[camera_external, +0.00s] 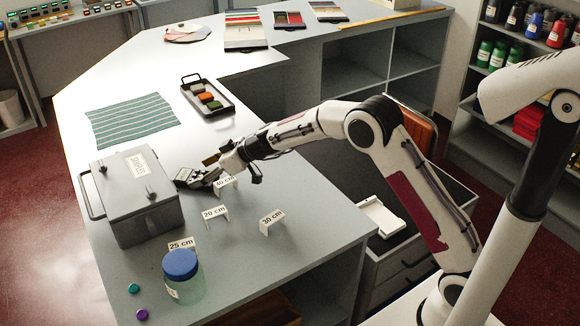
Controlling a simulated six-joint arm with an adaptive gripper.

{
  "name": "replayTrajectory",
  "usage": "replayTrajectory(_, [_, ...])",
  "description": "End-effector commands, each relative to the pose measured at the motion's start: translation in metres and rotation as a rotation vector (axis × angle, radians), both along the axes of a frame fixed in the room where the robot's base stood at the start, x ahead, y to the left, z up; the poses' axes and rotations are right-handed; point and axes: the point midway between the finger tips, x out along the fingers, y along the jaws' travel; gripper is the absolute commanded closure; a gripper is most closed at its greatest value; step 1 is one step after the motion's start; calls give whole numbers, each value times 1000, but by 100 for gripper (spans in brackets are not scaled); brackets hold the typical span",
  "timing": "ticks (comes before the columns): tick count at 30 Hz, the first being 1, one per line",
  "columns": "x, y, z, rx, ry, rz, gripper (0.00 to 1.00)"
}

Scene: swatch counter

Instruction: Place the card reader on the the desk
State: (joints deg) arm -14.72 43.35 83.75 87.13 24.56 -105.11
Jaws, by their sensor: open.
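A small dark grey device with a lighter face, which looks like the card reader (190,178), is at the right side of the grey lidded box on the desk (255,185). It appears tilted, and I cannot tell whether it rests fully on the desk. My gripper (212,168) reaches in low from the right, with its fingertips right beside the device. The gripper is open. The small view does not show whether the fingers touch the device or are around it.
The grey box (145,215) stands left of my gripper. Number tags, including 20 cm (214,213) and 30 cm (272,220), stand close by. A blue-lidded jar (183,283) is near the front. A striped cloth (132,120) and black tray (225,108) lie behind.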

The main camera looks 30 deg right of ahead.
Motion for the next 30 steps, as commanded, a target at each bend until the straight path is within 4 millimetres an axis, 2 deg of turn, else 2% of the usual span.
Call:
replayTrajectory(21, [-47,-47,46,1,-1,-1,32])
replayTrajectory(30, [-59,-59,56,0,0,0,32])
